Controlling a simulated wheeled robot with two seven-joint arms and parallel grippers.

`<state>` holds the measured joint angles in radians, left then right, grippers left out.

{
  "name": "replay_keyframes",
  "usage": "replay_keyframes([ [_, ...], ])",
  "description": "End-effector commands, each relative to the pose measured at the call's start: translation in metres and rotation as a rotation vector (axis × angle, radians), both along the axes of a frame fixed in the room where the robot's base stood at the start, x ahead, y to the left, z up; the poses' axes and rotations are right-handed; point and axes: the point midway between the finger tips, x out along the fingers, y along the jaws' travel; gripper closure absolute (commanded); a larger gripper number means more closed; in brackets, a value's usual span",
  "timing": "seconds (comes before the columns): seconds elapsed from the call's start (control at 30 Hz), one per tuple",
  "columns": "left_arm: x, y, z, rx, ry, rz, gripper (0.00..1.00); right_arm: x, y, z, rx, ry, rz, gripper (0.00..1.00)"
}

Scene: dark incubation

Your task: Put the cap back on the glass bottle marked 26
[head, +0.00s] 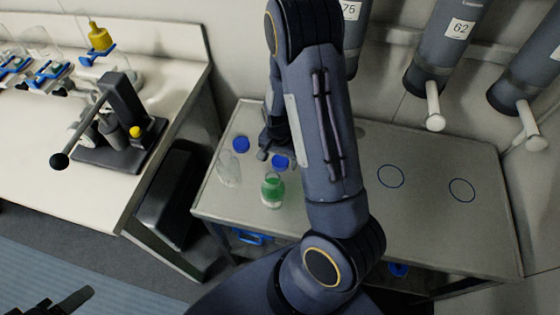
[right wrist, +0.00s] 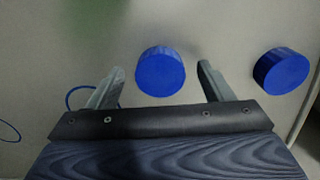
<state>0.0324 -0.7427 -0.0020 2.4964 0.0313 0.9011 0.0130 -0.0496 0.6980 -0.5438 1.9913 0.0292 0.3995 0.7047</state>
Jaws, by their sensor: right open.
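Two glass bottles stand uncapped on the grey table: a clear one (head: 229,172) and one with green liquid (head: 272,191). I cannot read the number 26 on either. Two blue caps lie behind them, one at the left (head: 241,144) and one nearer the green bottle (head: 281,162). My right gripper (head: 273,152) is open, low over the table by the caps. In the right wrist view one cap (right wrist: 161,73) shows between the open fingertips, ungripped, and the other (right wrist: 283,70) lies to the right. My left gripper (head: 70,302) shows only as a dark part at the lower left edge.
Blue rings (head: 391,176) mark the clear right side of the table (head: 440,225). Grey cylinders, one marked 62 (head: 458,30), hang above it with white handles. A white bench (head: 40,150) at the left bears a lever device (head: 120,125). My right arm hides the table's middle.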

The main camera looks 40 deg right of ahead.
Motion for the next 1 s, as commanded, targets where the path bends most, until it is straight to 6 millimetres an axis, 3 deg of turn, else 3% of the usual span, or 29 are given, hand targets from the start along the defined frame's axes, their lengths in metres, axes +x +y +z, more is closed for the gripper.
replay_keyframes([
  [0.43,0.0000,0.0000,-0.0002,0.000,0.000,0.000,0.45,0.0002,0.0002,-0.0075,0.000,-0.001,0.000,0.26],
  [0.8,0.0000,0.0000,-0.0002,0.000,0.000,0.000,0.45,0.0001,0.0002,-0.0073,0.000,-0.001,0.000,0.74],
  [1.0,0.0000,0.0000,-0.0002,0.000,0.000,0.000,0.45,0.0002,0.0002,-0.0068,0.000,-0.001,0.000,0.74],
])
